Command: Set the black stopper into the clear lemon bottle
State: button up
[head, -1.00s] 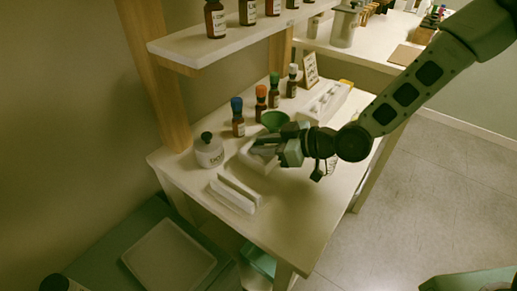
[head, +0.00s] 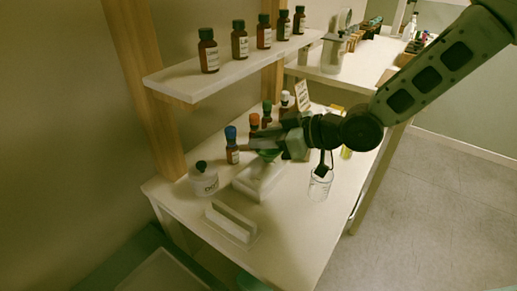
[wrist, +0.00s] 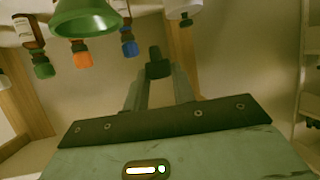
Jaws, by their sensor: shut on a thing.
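My gripper (wrist: 156,80) is shut on a small black stopper (wrist: 156,66), held between its fingertips in the wrist view. In the head view my gripper (head: 252,143) is above the table near the green funnel (head: 268,155), and the stopper cannot be made out there. A clear glass vessel (head: 319,188) stands on the table at the right, below my wrist. I cannot read a label on it, so I cannot tell whether it is the lemon bottle.
Blue-capped (head: 232,146) and orange-capped (head: 254,124) bottles stand behind my gripper, with green and white caps beyond. A white block (head: 250,187) and slotted holder (head: 232,223) lie in front. Brown bottles line the shelf (head: 228,75).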

jog(key=w+d+r+m+t+h+p, duration=0.1)
jog(key=w+d+m+t+h+p, duration=0.1)
jog(key=d, duration=1.1)
jog(key=w+d+r+m+t+h+p, duration=0.2)
jog(key=w+d, duration=0.5)
jog(key=d, duration=0.7)
jog(key=m+t+h, duration=0.1)
jog(key=m, duration=0.1)
jog(key=shift+w+m+t+p, duration=0.25)
jog(key=shift+m+t+p, duration=0.05)
jog(key=shift+t, duration=0.1)
jog(key=shift+a, duration=0.1)
jog(key=shift+f+b, duration=2.2)
jog(key=shift+f, duration=0.75)
jog(key=shift+f+b, duration=1)
jog(key=shift+f, duration=0.4)
jog(key=o, duration=1)
jog(key=shift+o, duration=0.2)
